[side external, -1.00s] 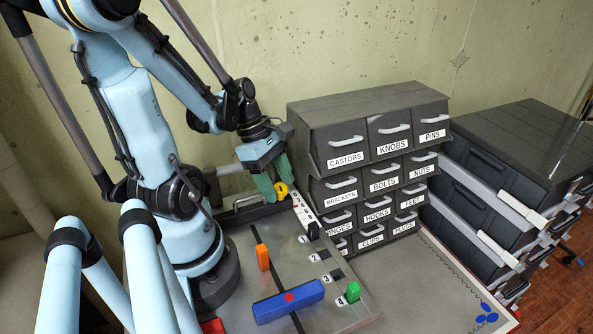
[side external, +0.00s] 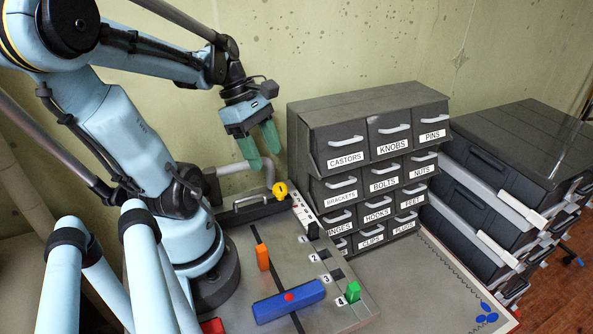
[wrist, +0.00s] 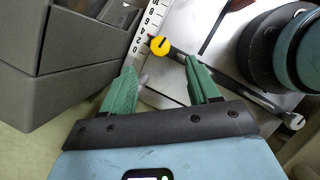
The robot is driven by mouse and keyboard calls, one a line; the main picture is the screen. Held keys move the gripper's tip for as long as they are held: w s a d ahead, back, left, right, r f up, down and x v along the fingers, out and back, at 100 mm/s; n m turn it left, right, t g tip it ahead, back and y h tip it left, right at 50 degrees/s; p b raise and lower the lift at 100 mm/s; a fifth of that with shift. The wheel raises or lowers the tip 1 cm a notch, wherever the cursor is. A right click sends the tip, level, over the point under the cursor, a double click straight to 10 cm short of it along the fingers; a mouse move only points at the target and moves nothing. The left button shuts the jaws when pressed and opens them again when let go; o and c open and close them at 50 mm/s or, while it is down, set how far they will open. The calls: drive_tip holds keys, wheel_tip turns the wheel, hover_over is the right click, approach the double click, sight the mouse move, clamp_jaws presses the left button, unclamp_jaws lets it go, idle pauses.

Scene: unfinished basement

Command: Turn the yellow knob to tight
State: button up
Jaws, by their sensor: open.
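The yellow knob (side external: 280,190) is at the back end of the grey board, by the top of a white numbered strip (side external: 303,210). It has a dark mark on its face. In the wrist view the knob (wrist: 159,46) lies beyond the fingertips, between their lines. My gripper (side external: 260,155) has green fingers, is open and empty, and hangs above the knob, apart from it. In the wrist view the gripper (wrist: 160,68) shows its fingers spread wide. No "tight" label can be read.
A labelled drawer cabinet (side external: 365,160) stands close to the right of my gripper. Open air lies above the board.

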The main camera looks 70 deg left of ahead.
drive_tip(key=shift+v, duration=2.25)
drive_tip(key=n+g+y, duration=0.3)
drive_tip(key=n+y, duration=0.1)
hover_over(280, 187)
drive_tip(key=shift+f, duration=5.6)
drive_tip(key=shift+c, duration=0.2)
